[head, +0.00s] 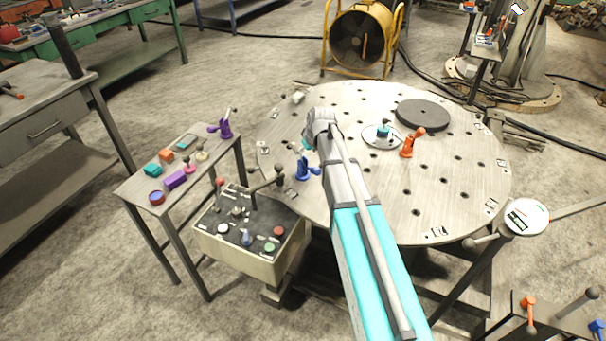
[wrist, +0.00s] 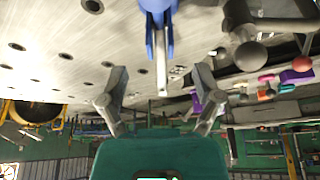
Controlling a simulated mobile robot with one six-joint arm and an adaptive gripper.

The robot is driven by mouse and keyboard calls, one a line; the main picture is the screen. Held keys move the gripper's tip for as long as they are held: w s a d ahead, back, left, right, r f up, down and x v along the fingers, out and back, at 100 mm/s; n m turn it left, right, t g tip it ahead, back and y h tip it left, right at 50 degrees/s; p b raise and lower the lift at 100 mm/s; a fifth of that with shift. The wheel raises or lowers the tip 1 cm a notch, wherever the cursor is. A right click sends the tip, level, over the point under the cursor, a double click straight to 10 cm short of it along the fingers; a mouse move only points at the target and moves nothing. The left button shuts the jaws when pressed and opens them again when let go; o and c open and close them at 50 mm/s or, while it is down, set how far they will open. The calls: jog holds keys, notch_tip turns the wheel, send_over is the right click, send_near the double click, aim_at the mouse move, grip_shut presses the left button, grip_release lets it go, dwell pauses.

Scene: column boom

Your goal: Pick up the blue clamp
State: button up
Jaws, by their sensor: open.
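The blue clamp (head: 306,170) stands on the left edge of the round perforated table, just left of my arm's end in the head view. In the wrist view the blue clamp (wrist: 160,35) comes in from the top edge, its grey bar pointing down the picture between my two fingers. My gripper (wrist: 158,85) is open and empty, with one finger on each side of that bar. I cannot tell whether the bar lies at the fingers' depth, and no contact shows. In the head view the arm mostly hides my gripper.
The round table (head: 455,190) also bears an orange clamp (head: 409,144), a dark disc (head: 423,114) and a small plate with a teal piece. A control box (head: 250,238) with levers and a side table (head: 135,187) with a purple clamp (head: 223,126) stand left.

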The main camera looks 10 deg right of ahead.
aim_at(304, 160)
jog(key=shift+b+x, duration=1.55)
jog(key=shift+x, duration=0.45)
jog(key=shift+f, duration=0.15)
notch_tip(304, 160, down, 3)
jog(key=b, duration=0.3)
jog(key=shift+b+x, duration=1.05)
jog(key=shift+b, duration=0.05)
grip_shut()
jog(key=shift+a, duration=0.1)
